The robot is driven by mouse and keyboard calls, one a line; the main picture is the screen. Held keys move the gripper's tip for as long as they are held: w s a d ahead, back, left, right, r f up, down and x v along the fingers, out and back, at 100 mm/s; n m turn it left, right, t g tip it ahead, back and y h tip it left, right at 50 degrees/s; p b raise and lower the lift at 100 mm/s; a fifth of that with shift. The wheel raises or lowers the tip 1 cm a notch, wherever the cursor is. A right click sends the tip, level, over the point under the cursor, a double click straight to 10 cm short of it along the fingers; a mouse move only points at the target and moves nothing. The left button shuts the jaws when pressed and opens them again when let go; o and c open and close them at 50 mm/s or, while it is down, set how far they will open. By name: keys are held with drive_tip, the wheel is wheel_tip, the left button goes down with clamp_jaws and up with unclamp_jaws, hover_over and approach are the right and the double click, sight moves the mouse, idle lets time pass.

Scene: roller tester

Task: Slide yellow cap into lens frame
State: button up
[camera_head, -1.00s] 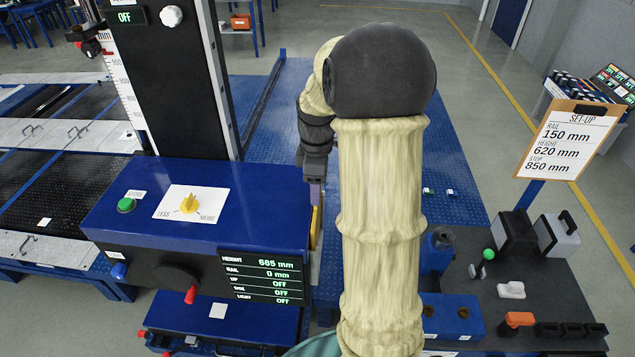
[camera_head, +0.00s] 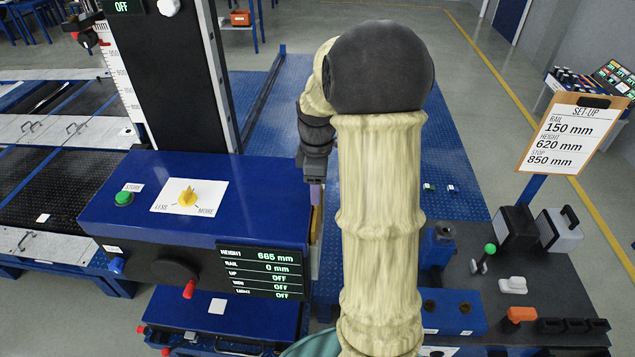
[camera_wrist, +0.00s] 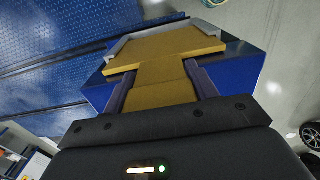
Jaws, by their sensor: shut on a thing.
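The yellow cap (camera_wrist: 165,50) is a flat mustard plate with a narrower tab. In the wrist view my gripper (camera_wrist: 162,85) is shut on that tab, a dark finger on each side. A grey lens frame (camera_wrist: 122,48) borders the cap's far side on the blue housing (camera_wrist: 242,65). The cap lies at or inside the frame's border; I cannot tell how deeply it is seated. In the head view my gripper (camera_head: 316,185) points down at the right end of the blue housing (camera_head: 120,215). Only a thin yellow edge of the cap (camera_head: 314,225) shows there, partly hidden by my arm.
A dark bench (camera_head: 545,285) with small items and a set-up clipboard (camera_head: 570,135) stand right. Blue plates (camera_head: 270,110) lie behind.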

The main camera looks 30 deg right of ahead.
drive_tip(key=shift+f, duration=0.35)
drive_tip(key=o, duration=1.6)
drive_tip(key=shift+c, duration=0.2)
drive_tip(key=shift+r, duration=0.1)
wheel_tip(320, 180, up, 17)
drive_tip(key=b, duration=0.3)
drive_tip(key=shift+d, duration=0.1)
